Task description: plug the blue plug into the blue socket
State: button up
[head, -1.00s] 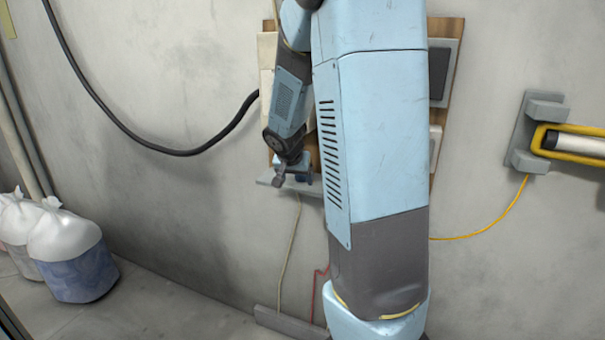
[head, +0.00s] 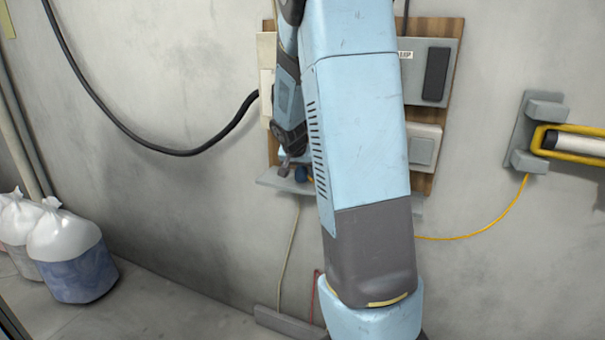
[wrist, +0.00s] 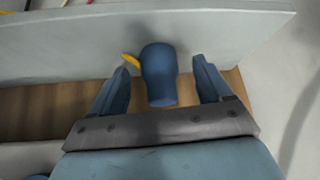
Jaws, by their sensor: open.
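The blue plug (wrist: 158,75) stands between the two fingers of my gripper (wrist: 163,67) in the wrist view. The fingers are open, with a visible gap on each side of the plug. In the head view the plug is a small dark blue shape (head: 301,174) at the grey shelf (head: 270,181), just right of my gripper (head: 284,169). A blue rounded edge shows at the bottom left of the wrist view; I cannot tell whether it is the blue socket. My arm hides much of the board in the head view.
A yellow piece (wrist: 131,61) lies beside the plug near the left fingertip. The wooden board (head: 447,60) carries a grey box (head: 417,72) and a pale switch box (head: 424,147). A yellow cable (head: 490,226) and a black cable (head: 190,152) hang along the wall.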

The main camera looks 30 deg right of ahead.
jog(key=shift+w+d, duration=0.65)
jog(key=shift+w, duration=0.05)
jog(key=shift+w+d+f, duration=0.1)
jog(key=shift+w+f, duration=0.05)
jog(key=shift+f, duration=0.35)
jog(key=c, duration=1.1)
jog(key=shift+o, duration=0.2)
jog(key=shift+r, duration=0.1)
jog(key=shift+r, duration=0.75)
jog(key=s+a, duration=1.1)
jog(key=s, duration=0.2)
jog(key=shift+s+a, duration=0.35)
jog(key=shift+a, duration=0.05)
